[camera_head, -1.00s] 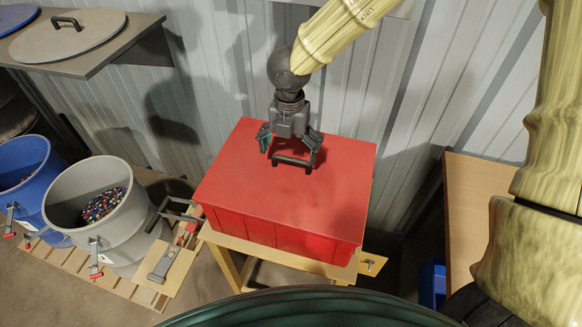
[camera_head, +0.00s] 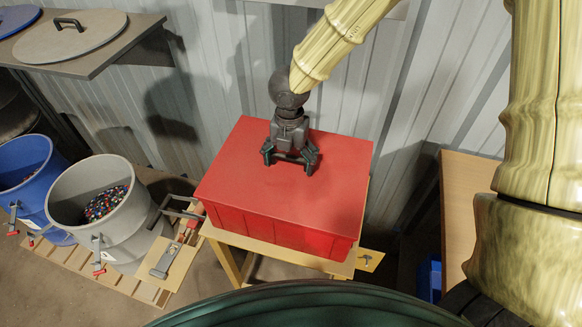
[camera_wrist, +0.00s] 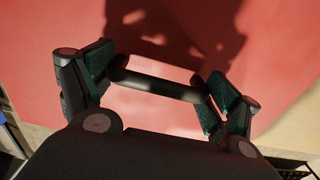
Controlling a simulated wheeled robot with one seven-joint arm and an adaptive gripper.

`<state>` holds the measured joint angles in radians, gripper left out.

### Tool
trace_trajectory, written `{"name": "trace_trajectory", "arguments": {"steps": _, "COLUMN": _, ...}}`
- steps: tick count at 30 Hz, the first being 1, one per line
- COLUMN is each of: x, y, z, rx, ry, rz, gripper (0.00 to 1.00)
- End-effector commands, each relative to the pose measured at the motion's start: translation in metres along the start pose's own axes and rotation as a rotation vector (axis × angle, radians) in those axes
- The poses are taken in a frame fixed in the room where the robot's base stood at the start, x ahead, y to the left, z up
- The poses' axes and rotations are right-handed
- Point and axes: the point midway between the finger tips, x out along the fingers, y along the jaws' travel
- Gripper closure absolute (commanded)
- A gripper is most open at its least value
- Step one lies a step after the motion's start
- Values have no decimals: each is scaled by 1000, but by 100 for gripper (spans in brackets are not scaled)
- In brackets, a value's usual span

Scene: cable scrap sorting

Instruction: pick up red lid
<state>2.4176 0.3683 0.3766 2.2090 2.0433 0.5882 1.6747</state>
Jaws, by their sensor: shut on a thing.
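The red lid (camera_head: 240,160) lies flat on top of a red crate (camera_head: 270,232) on a wooden stand. It fills most of the wrist view (camera_wrist: 60,30). A black bar handle (camera_wrist: 160,85) stands across the lid's middle. My gripper (camera_head: 290,165) is at the handle from above, its fingers at the two ends of the bar. In the wrist view my gripper (camera_wrist: 158,88) is shut on the handle, with one finger pad at each end. The lid appears to rest on the crate.
To the left stand a grey bin (camera_head: 90,225) and a blue bin (camera_head: 35,195), both holding coloured scraps. A grey lid (camera_head: 68,35) lies on a shelf at upper left. A corrugated wall is behind the crate. A wooden table (camera_head: 465,200) is at right.

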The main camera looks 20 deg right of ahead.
Motion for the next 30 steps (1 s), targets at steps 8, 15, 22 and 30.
{"name": "trace_trajectory", "arguments": {"steps": 8, "x": -1, "y": -1, "z": 0, "rx": 1, "ry": 1, "rz": 0, "gripper": 50}}
{"name": "trace_trajectory", "arguments": {"steps": 15, "x": -21, "y": 0, "z": 0, "rx": 1, "ry": -1, "rz": 3, "gripper": 50}}
{"name": "trace_trajectory", "arguments": {"steps": 22, "x": -35, "y": -18, "z": -16, "rx": 0, "ry": 0, "rz": 1, "gripper": 50}}
{"name": "trace_trajectory", "arguments": {"steps": 30, "x": -40, "y": -57, "z": -54, "rx": -1, "ry": -1, "rz": 1, "gripper": 50}}
